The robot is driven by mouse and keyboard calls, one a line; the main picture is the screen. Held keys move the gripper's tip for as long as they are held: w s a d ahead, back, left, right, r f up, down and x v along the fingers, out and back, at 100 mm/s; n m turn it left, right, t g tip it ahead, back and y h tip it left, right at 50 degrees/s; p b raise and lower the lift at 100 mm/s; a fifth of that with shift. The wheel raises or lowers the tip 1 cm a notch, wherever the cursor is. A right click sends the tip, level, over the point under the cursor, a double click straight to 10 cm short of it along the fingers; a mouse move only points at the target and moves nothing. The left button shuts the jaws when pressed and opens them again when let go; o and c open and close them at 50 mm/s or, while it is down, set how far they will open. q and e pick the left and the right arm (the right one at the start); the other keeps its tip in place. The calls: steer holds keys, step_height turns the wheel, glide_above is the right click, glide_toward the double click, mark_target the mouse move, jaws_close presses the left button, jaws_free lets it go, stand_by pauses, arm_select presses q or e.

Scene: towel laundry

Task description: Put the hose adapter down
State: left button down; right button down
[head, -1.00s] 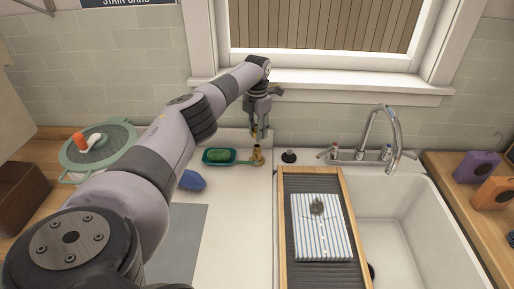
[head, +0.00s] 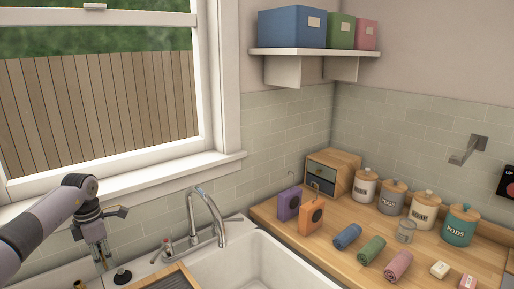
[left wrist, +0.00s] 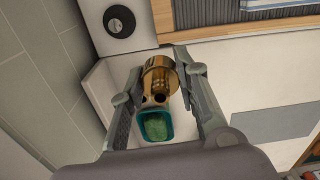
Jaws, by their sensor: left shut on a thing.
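My left gripper (head: 105,264) hangs fingers-down in front of the window, near the sink's left back corner. In the left wrist view it is shut on the brass hose adapter (left wrist: 160,78), a short golden cylinder between the two fingers. My right gripper is not in view.
A black round stopper (head: 122,276) sits close right of the fingers; the faucet (head: 208,215) and sink (head: 255,262) lie further right. A teal soap dish (left wrist: 156,125) with green soap is below the gripper. Rolled towels, jars and boxes stand on the wooden counter (head: 330,255).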

arm_select(q)
steer(key=s+d+m+b, duration=0.1)
steer(key=s+d+m, duration=0.3)
steer(key=d+m, duration=0.35)
steer(key=s+d+m+b, duration=0.1)
steer(key=s+d+m, duration=0.3)
steer(key=d+m, duration=0.3)
steer(key=s+d+m, duration=0.3)
steer(key=s+m, duration=0.1)
steer(key=s, duration=0.2)
steer(key=s+d+f+m+b, duration=0.1)
steer(key=s+d+m, duration=0.2)
steer(key=s, duration=0.3)
steer(key=s+d+f+m, duration=0.1)
steer(key=s+d+m, duration=0.2)
steer(key=s+m, duration=0.2)
steer(key=shift+s+d+f, duration=0.2)
steer(key=shift+s, duration=0.25)
steer(key=shift+w+r, duration=0.1)
